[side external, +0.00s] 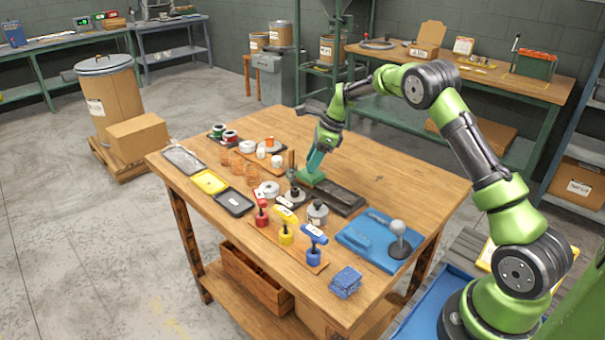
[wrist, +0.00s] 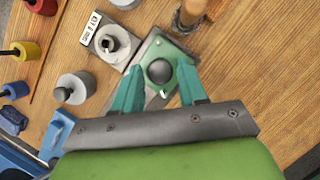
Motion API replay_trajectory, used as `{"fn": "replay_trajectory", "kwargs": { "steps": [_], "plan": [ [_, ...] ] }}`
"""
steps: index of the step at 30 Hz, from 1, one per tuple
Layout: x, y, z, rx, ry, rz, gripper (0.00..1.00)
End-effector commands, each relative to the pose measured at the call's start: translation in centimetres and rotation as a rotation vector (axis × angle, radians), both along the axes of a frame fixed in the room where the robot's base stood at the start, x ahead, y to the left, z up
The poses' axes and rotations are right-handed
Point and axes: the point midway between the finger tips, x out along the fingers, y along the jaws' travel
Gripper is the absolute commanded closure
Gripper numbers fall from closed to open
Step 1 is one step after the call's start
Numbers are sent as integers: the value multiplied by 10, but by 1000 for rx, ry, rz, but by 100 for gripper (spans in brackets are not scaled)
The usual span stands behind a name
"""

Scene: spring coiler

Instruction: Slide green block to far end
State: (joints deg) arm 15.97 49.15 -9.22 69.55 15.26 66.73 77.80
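The green block (side external: 311,178) sits at the left end of a dark, long rail (side external: 345,200) on the wooden table in the side view. The rail's bare part runs from the block toward the lower right. In the wrist view the green block (wrist: 184,62) carries a round dark knob (wrist: 159,72). My gripper (side external: 315,163) is low over the block with its teal fingers pointing down. In the wrist view the fingers are apart, one on each side of the knob, with gaps visible. Whether the fingertips touch the block I cannot tell.
A grey pot (side external: 317,212) and a small spindle fixture (side external: 293,196) stand close in front of the rail. Red, yellow and blue handled tools (side external: 286,236) stand further forward. A blue mat (side external: 379,241) with a grey lever lies right. Spools and orange coils crowd the left.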

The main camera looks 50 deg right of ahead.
Motion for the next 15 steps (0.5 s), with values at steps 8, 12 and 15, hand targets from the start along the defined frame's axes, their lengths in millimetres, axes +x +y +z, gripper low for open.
{"fn": "replay_trajectory", "kwargs": {
  "steps": [8,12,15],
  "plan": [
    [0,0,0,0,0,0,100],
    [0,0,0,0,0,0,100],
    [-1,0,0,0,0,0,100]
  ]
}}
